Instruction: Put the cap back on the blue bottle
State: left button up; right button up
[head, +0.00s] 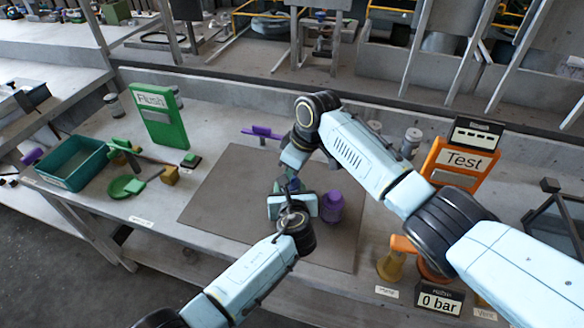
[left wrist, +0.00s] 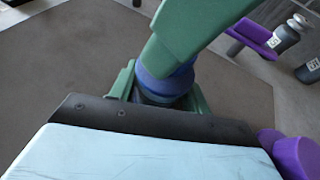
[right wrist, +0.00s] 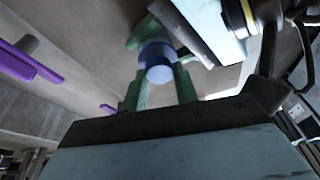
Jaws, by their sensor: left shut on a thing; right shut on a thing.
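The blue bottle (head: 292,184) shows only as a small blue patch between my two grippers, over the grey mat. My left gripper (left wrist: 165,88) is shut, with the blue body between its green fingers and a dark part below. My right gripper (right wrist: 158,88) comes from the other side, its green fingers shut around a blue round piece (right wrist: 157,54), which seems to be the cap. The grippers are very close together. Fingers hide most of the bottle and cap, so I cannot tell whether the cap is seated.
A purple container (head: 332,206) stands on the mat (head: 225,205), just right of my left gripper. A teal bin (head: 72,165) and green sign (head: 155,115) are left; an orange Test stand (head: 460,160) is right. The mat's left part is clear.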

jog(key=o, duration=0.9)
jog(key=shift+o, duration=0.2)
jog(key=shift+r, duration=2.2)
jog(key=shift+c, duration=0.3)
